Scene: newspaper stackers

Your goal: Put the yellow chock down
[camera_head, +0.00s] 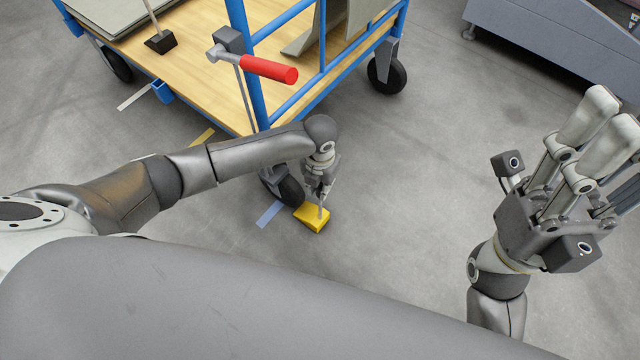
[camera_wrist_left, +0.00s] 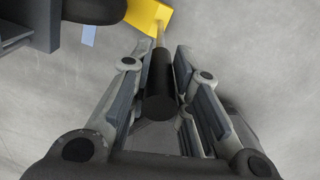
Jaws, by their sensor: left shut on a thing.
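The yellow chock (camera_head: 312,217) is at the floor beside the cart's near wheel (camera_head: 283,186), on the wheel's right. I cannot tell whether it touches the wheel or rests fully on the floor. My left gripper (camera_head: 322,188) points down above it, shut on the chock's handle. In the left wrist view the black handle grip (camera_wrist_left: 160,85) lies between the fingers, and a thin rod runs from it to the yellow chock body (camera_wrist_left: 146,14). My right gripper (camera_head: 598,120) is raised at the right with its fingers upward; nothing shows in it.
The blue-framed cart (camera_head: 190,88) with a wooden deck stands ahead. A red-handled lever (camera_head: 268,69) sticks out near its corner post. A blue floor mark (camera_head: 269,214) lies left of the chock. A grey machine (camera_head: 560,40) stands far right. The floor between is clear.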

